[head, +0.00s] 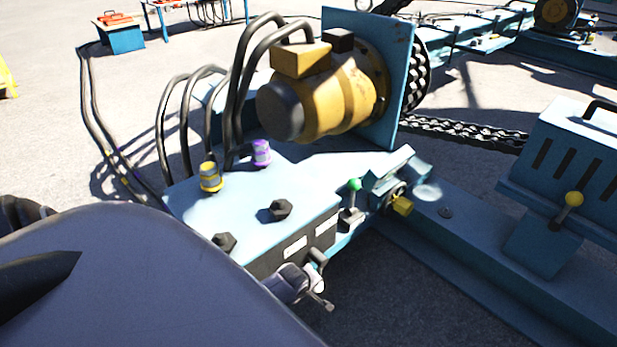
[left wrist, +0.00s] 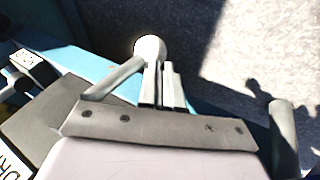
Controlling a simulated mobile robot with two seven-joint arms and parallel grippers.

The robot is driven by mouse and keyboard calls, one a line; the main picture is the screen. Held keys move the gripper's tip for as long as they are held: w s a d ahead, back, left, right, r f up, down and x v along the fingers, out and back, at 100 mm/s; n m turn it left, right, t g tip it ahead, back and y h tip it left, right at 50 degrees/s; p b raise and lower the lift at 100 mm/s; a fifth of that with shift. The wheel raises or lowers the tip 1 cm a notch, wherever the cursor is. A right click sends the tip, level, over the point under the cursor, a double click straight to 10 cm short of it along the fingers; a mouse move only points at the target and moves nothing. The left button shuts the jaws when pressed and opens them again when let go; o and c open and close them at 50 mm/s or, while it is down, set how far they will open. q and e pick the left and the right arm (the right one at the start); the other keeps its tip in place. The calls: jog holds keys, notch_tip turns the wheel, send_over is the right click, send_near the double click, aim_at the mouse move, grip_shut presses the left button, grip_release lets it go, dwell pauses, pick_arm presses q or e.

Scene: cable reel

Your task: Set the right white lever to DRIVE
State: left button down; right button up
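The white lever shows in the left wrist view as a white ball knob (left wrist: 150,48), with a grey rod running from it toward the lower left. In the head view its white end (head: 320,285) is partly hidden behind my left gripper (head: 308,290), at the front right corner of the blue control box (head: 240,205). In the left wrist view the two thin fingers of the left gripper (left wrist: 162,85) lie close together, with nothing seen between them. Their tips are right at the knob; I cannot tell whether they touch it. My right gripper is not in view.
A label reading "DRI" (left wrist: 8,163) is cut off at the lower left of the left wrist view. A yellow motor (head: 335,95) and cables rise behind the box.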

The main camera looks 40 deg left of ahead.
pick_arm(q)
jog(key=shift+w+f+t+b, duration=0.9)
jog(key=shift+f+t+b, duration=0.25)
jog(key=shift+t, duration=0.05)
jog(key=shift+w+t, duration=0.3)
jog(key=shift+w, duration=0.05)
jog(key=shift+w+d+r+b, duration=0.15)
jog(key=shift+w+b, duration=0.15)
jog(key=shift+w, duration=0.3)
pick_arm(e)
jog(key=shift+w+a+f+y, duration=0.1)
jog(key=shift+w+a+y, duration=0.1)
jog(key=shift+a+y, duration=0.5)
pick_arm(q)
jog(key=shift+r, duration=0.1)
